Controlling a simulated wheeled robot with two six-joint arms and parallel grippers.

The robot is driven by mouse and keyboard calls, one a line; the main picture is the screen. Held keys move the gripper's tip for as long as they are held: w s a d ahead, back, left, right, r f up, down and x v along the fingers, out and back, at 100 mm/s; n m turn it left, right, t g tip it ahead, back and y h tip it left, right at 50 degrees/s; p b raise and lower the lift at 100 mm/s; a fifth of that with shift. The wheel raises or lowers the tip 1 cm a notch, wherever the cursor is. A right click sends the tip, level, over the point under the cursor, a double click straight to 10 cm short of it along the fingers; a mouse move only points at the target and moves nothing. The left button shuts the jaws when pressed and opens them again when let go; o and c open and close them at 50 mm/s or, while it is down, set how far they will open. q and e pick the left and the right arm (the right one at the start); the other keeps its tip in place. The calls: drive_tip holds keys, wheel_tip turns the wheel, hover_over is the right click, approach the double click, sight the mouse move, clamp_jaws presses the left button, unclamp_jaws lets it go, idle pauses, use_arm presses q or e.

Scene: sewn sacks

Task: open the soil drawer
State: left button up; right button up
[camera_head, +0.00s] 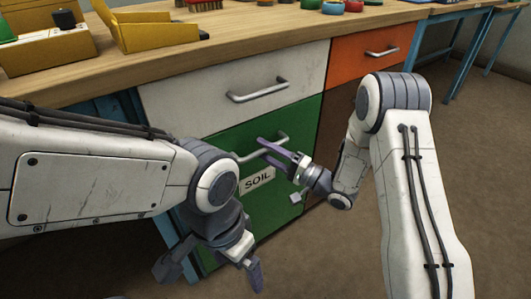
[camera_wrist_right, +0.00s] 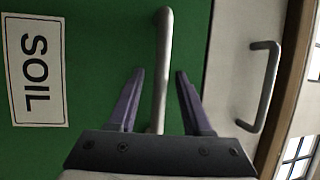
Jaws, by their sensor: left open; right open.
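The green soil drawer (camera_head: 225,143) sits below a white drawer and its front looks flush with the cabinet. Its "SOIL" label (camera_head: 257,181) also shows in the right wrist view (camera_wrist_right: 36,70). My right gripper (camera_head: 265,149) is open at the drawer's silver handle (camera_head: 283,138). In the right wrist view, the handle bar (camera_wrist_right: 163,60) lies between the two purple fingers (camera_wrist_right: 158,98), with a gap on each side. My left gripper (camera_head: 212,271) is open and empty, low in front of the cabinet, apart from the drawer.
The white drawer (camera_head: 190,92) above has its own handle (camera_head: 257,91). An orange drawer (camera_head: 372,52) is to the right. The wooden worktop (camera_head: 250,25) holds a yellow tray (camera_head: 155,33) and several small pots. The brown floor at right is clear.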

drive_tip(key=shift+w+a, duration=0.1)
drive_tip(key=shift+a, duration=0.05)
clamp_jaws()
idle(1.4)
